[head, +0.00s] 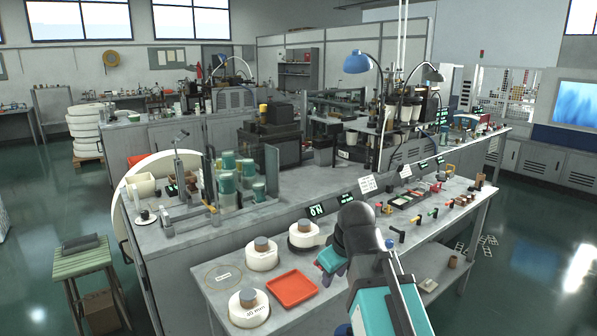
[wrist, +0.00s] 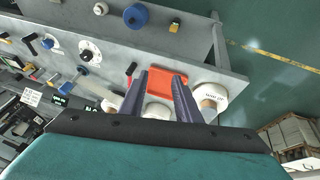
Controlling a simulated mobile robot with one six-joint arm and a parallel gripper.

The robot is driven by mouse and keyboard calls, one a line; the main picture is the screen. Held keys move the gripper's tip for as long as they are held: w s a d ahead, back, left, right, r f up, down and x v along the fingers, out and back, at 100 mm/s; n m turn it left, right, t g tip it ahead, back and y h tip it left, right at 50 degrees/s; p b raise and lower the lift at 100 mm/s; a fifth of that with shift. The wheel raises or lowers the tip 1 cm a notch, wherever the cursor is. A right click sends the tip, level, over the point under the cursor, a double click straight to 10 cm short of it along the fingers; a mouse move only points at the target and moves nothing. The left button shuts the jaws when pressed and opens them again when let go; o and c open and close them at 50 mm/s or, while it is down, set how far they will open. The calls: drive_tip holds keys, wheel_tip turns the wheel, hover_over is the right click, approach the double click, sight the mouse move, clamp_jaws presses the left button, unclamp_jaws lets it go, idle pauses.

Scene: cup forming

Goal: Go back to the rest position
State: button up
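My gripper (wrist: 163,75) shows in the wrist view as two dark fingers standing well apart with nothing held between them. In the head view my arm rises at the front centre, and the teal gripper body (head: 330,260) hangs above the bench, right of the red tray (head: 292,290). The fingertips are not clear in the head view. In the wrist view the red tray (wrist: 168,80) lies beyond and between the fingers, and it looks empty.
White rolls with brown cores stand around the tray: one behind-left (head: 261,256), one behind (head: 304,235), one at the front left (head: 249,308). A marked ring (head: 222,275) on the bench is empty. Small coloured tools and parts (head: 433,212) line the bench to the right.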

drive_tip(key=s+d+f+g, duration=0.2)
drive_tip(key=s+f, duration=0.2)
drive_tip(key=f, duration=0.7)
drive_tip(key=s+d+f+m+g, duration=0.1)
drive_tip(key=s+f+g, duration=0.15)
drive_tip(key=f, duration=0.95)
drive_tip(key=s+d+f+g, duration=0.2)
drive_tip(key=s+f, duration=0.3)
drive_tip(key=f, duration=0.6)
drive_tip(key=s+d+f+m+g, duration=0.1)
drive_tip(key=s+f+m+g, duration=0.1)
drive_tip(key=s+f, duration=0.9)
drive_tip(key=s+d+f+m+g+h, duration=0.1)
drive_tip(key=s+f+m, duration=0.3)
drive_tip(key=s+f, duration=0.8)
drive_tip(key=shift+s+d+m+g, duration=0.35)
drive_tip(key=shift+s+g, duration=0.2)
drive_tip(key=shift+s, duration=0.3)
drive_tip(key=shift+r, duration=0.1)
drive_tip(key=shift+w, duration=0.1)
